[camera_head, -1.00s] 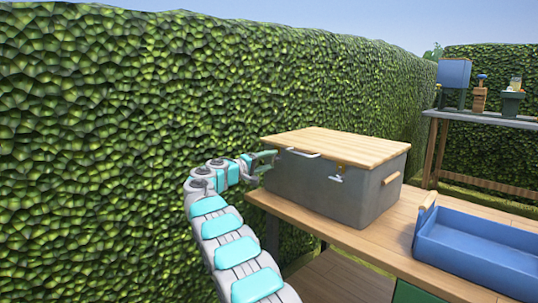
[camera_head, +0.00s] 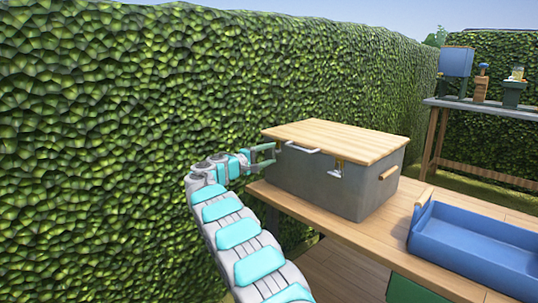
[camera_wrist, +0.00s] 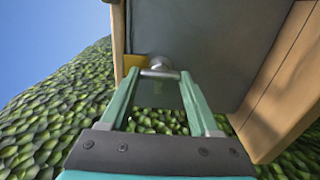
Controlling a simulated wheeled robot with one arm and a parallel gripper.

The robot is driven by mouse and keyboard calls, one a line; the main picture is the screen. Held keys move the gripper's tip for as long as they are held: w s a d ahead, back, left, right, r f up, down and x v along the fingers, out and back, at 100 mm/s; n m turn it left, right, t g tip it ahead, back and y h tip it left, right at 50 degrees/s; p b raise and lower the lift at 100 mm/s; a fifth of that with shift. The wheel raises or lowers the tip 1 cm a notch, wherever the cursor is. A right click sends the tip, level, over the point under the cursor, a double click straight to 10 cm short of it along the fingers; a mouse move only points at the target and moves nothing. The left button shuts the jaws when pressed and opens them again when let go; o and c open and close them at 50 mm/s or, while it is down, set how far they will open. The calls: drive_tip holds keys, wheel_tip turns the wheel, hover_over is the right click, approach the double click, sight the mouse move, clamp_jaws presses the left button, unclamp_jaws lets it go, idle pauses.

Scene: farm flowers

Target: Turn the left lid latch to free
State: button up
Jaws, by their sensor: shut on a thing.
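The grey box (camera_head: 315,182) with a pale wooden lid (camera_head: 335,140) stands on the wooden bench. My gripper (camera_head: 272,153) is at the box's left front corner, just below the lid. In the wrist view my gripper (camera_wrist: 160,80) is shut on the left lid latch (camera_wrist: 160,72), a small silver bar that spans between the fingertips. A yellow plate (camera_wrist: 133,62) shows beside it on the grey wall. In the head view the fingers mostly hide this latch. The right lid latch (camera_head: 337,170) is silver below a brass piece on the box front, clear of my gripper.
A white handle (camera_head: 302,149) sits on the lid's front edge. A blue tray (camera_head: 470,252) lies on the bench (camera_head: 310,215), right of the box. A tall hedge (camera_head: 120,130) stands close behind my arm. Another table (camera_head: 485,108) with pots is at the back right.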

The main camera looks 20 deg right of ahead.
drive_tip(key=shift+f, duration=0.1)
drive_tip(key=o, duration=1.4)
drive_tip(key=shift+c, duration=0.2)
drive_tip(key=shift+a, duration=0.1)
drive_tip(key=b+v, duration=0.1)
drive_tip(key=v, duration=0.6)
drive_tip(key=shift+a, duration=0.3)
drive_tip(key=shift+s, duration=0.1)
